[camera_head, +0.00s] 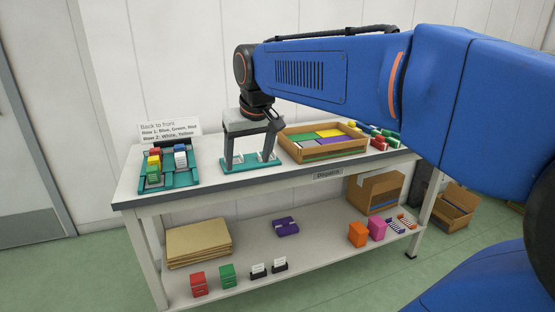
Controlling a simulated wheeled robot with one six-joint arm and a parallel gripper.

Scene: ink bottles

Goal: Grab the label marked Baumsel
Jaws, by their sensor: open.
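No label with the word Baumsel can be read in this view. Small white label-like pieces (262,156) sit on a teal tray (248,168) on the table top, and their print is too small to read. My gripper (250,160) points down over this tray with its two fingers spread and nothing visible between them. Whether the fingertips touch the tray I cannot tell. Two white cards in black holders, one at the left (259,269) and one at the right (279,264), stand on the lower shelf; their writing is also unreadable.
A teal rack (182,182) with coloured boxes stands left, before a printed sign (170,129). A cardboard tray (326,155) of coloured packs is right of my gripper. The lower shelf (320,240) holds envelopes (198,242), a purple pack (285,226) and small boxes.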

